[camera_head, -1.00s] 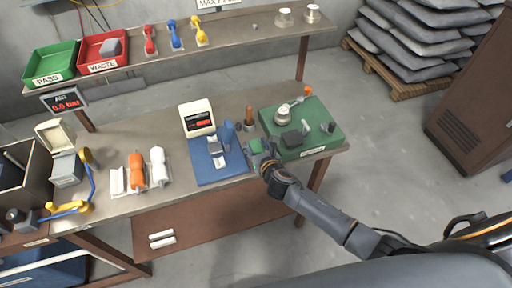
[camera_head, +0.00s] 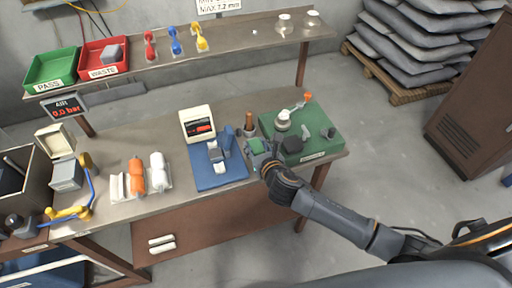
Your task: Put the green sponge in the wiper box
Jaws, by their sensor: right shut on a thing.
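The green sponge (camera_head: 257,146) is at the front of the bench, between the blue mat and the green mat. My right gripper (camera_head: 259,151) is shut on it, with its wrist reaching in from the lower right. The fingers partly cover the sponge, and I cannot tell whether it touches the bench. My left gripper is not in view.
The blue mat (camera_head: 207,180) carries a small fixture, with a display (camera_head: 197,123) behind it. The green mat (camera_head: 321,144) holds a spool and dark blocks.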

